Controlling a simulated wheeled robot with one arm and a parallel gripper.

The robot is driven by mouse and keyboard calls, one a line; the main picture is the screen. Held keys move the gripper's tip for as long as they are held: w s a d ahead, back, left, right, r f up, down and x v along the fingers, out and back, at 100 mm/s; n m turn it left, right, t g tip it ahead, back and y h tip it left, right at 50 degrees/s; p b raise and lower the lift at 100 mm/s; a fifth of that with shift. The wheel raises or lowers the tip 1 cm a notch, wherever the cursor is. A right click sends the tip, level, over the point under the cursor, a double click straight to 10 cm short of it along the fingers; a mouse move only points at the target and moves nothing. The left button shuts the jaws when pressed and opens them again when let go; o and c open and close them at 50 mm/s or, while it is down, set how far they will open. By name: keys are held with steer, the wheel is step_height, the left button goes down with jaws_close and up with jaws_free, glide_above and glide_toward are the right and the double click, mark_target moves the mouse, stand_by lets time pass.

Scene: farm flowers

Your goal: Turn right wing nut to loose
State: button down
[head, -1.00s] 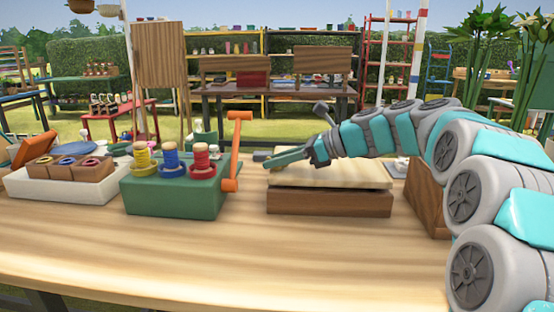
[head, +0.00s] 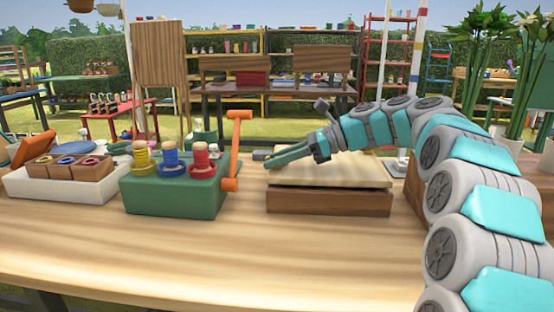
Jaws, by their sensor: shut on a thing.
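A wooden press (head: 335,202) with a pale top board lies on the table right of centre. My gripper (head: 268,159) reaches in from the right over the board, with its fingertips at the board's far left corner. The teal near finger slants down to the left. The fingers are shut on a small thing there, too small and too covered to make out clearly. No wing nut can be told apart in this view; the fingers and my arm cover part of the board's far side.
A green box (head: 172,200) with yellow, blue and red spools and an orange crank handle (head: 235,150) stands just left of my gripper. A white tray (head: 60,188) is farther left. The table front (head: 230,255) is clear.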

steer(key=c, duration=0.9)
jaws_free()
steer(key=shift+c, duration=0.2)
steer(key=shift+r, duration=1.55)
steer(key=shift+s+r, duration=0.1)
steer(key=shift+r, duration=0.1)
steer(key=s+d, duration=0.2)
steer(key=s, duration=0.5)
steer(key=s+d+r+b, duration=0.1)
steer(key=s+d, duration=0.1)
steer(key=s, duration=0.6)
steer(key=shift+d+r, duration=0.2)
steer(key=shift+d, duration=0.05)
steer(key=shift+s, duration=0.15)
